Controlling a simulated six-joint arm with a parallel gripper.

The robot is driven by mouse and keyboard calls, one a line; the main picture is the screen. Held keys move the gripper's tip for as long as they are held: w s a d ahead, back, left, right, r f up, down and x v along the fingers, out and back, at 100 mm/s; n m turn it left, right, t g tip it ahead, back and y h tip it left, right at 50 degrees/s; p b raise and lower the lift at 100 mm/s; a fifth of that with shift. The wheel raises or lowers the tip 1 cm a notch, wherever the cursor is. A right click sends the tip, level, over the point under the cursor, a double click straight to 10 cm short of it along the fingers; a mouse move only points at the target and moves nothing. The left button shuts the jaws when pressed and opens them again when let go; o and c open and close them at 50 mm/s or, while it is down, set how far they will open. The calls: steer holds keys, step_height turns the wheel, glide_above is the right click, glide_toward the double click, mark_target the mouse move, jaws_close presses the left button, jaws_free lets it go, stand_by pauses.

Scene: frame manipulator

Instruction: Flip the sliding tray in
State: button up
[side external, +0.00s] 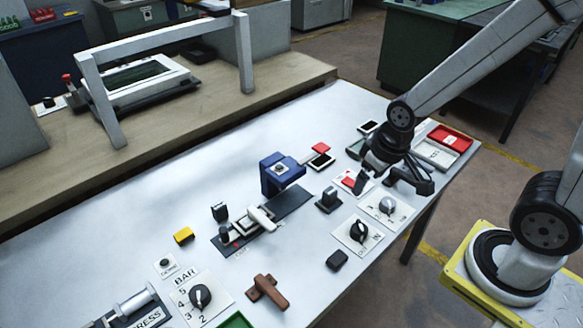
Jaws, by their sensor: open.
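A blue bench device (282,172) stands on a long dark base plate (290,204) in the middle of the white table. A light, flat piece (262,218), which may be the sliding tray, lies on the plate in front of the blue device, toward the lower left. A small black block and knob with a red mark sit at that end. My gripper (393,187) is right of the device, low over the table and apart from it. Its dark fingers are spread, with nothing seen between them. Whether they touch the table parts below cannot be told.
Rotary knobs on white plates (357,236) stand below my gripper. Red and white trays (450,138) lie at the right table edge. A brown handle (268,291), yellow block (183,236) and BAR dial (200,297) are at the front. A grey frame (165,36) stands behind.

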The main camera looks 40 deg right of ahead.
steer(key=shift+w, duration=0.1)
steer(key=c, duration=0.7)
steer(key=shift+w+a, duration=0.15)
steer(key=shift+w, duration=0.05)
steer(key=c, duration=0.4)
steer(key=shift+w+a+n, duration=0.15)
steer(key=shift+w+n, duration=0.15)
steer(key=shift+w, duration=0.05)
jaws_close()
steer(key=w+a+f+n+g+y, duration=0.1)
steer(key=w+a+f+n+y, duration=0.1)
steer(key=w+a+n, duration=0.5)
steer(key=w+a+f+n+y, duration=0.1)
steer(key=w+a+f+n, duration=0.4)
steer(key=w+a, duration=0.9)
steer(key=a+n, duration=0.3)
steer(key=a, duration=0.1)
steer(key=shift+w+a+g+y, duration=0.2)
steer(key=shift+w+g+y, duration=0.05)
steer(key=shift+g+y, duration=0.15)
